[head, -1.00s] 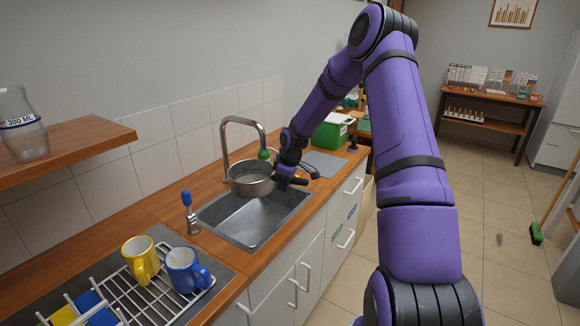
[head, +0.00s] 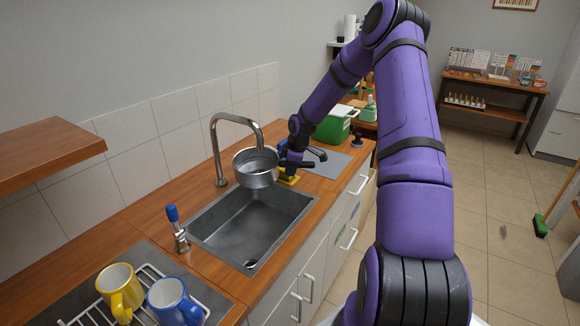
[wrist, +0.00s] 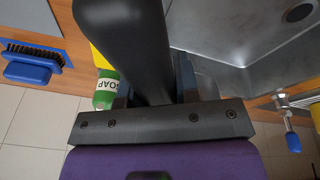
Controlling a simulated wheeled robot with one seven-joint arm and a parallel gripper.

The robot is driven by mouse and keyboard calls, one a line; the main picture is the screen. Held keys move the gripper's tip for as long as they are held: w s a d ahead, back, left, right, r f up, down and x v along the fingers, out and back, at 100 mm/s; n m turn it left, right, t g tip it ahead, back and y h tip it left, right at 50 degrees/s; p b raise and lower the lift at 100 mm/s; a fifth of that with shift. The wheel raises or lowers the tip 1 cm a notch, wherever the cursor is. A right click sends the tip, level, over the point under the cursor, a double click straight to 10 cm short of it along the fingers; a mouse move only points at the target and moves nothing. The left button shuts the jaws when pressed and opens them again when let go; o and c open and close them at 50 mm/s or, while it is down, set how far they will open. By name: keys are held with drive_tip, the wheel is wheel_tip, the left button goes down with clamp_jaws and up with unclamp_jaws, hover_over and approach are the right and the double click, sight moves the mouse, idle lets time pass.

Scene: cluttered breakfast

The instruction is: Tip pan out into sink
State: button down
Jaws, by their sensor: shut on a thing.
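The metal pan (head: 256,180) hangs in the air over the far end of the sink, in front of the tap. Its rim looks a little tilted and part of its inside shows; I cannot tell what it holds. My gripper (head: 286,163) is beside the pan on its right, shut on the black handle. In the wrist view the handle (wrist: 120,35) runs between the fingers of my gripper (wrist: 155,85), and the pan's bowl is not clearly seen. The steel sink (head: 245,232) lies below the pan, its basin bare, with a drain near the front.
The curved tap (head: 216,150) stands close behind the pan. A green soap bottle (wrist: 105,92) and blue brush (wrist: 30,70) lie near my gripper. A green box (head: 333,126) stands farther back.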

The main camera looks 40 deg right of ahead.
drive_tip(key=shift+d+f+t+h, duration=0.1)
drive_tip(key=shift+f+t+h, duration=0.5)
drive_tip(key=shift+f, duration=0.85)
drive_tip(key=shift+w+r+t+h, duration=0.1)
drive_tip(key=shift+r+t+h, duration=0.4)
drive_tip(key=shift+r+t, duration=0.15)
drive_tip(key=shift+a+r+n+t+h, duration=0.2)
drive_tip(key=shift+r+n+t+h, duration=0.15)
drive_tip(key=shift+t+h, duration=0.55)
drive_tip(key=t+h, duration=0.1)
drive_tip(key=s+a+r+t+h, duration=0.1)
drive_tip(key=t, duration=0.1)
drive_tip(key=s+t+h, duration=0.1)
drive_tip(key=t, duration=0.1)
drive_tip(key=shift+s+a+r+n, duration=0.1)
drive_tip(key=shift+a+r+n, duration=0.1)
drive_tip(key=shift+n, duration=0.15)
